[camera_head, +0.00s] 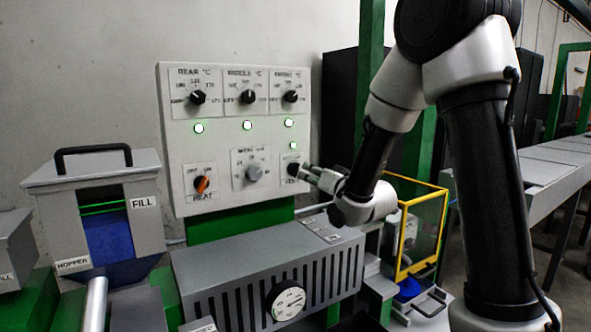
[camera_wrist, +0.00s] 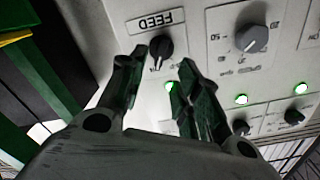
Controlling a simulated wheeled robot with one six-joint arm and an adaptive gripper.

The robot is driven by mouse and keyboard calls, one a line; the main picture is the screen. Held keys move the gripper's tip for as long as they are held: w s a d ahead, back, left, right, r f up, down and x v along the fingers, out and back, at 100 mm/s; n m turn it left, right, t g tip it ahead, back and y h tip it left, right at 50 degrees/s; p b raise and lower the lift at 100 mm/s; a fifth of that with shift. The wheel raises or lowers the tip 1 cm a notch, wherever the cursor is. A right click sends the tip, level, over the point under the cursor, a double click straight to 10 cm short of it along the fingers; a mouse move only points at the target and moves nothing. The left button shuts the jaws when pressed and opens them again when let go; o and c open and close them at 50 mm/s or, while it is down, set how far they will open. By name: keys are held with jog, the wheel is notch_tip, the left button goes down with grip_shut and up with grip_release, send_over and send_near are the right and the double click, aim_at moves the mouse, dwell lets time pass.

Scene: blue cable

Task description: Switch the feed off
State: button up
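The feed knob (camera_head: 293,169) is a small black rotary knob at the lower right of the pale control panel (camera_head: 228,143). In the wrist view the feed knob (camera_wrist: 161,47) sits beside an upside-down FEED label (camera_wrist: 156,23). A lit green lamp (camera_head: 293,145) is just above it; in the wrist view this lamp (camera_wrist: 170,86) shows between the fingers. My gripper (camera_head: 307,173) is at the knob from the right, partly covering its label. In the wrist view my gripper (camera_wrist: 163,56) is open, its fingertips on either side of the knob; I cannot tell whether they touch it.
Other panel controls are the orange heat knob (camera_head: 202,184), a grey knob (camera_head: 254,172) and three black temperature knobs along the top. A grey slotted machine housing (camera_head: 270,262) lies below the panel. A yellow-framed guard (camera_head: 424,232) stands to the right.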

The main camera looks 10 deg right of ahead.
aim_at(299, 169)
jog(key=x, duration=0.7)
jog(key=shift+w, duration=0.2)
grip_shut()
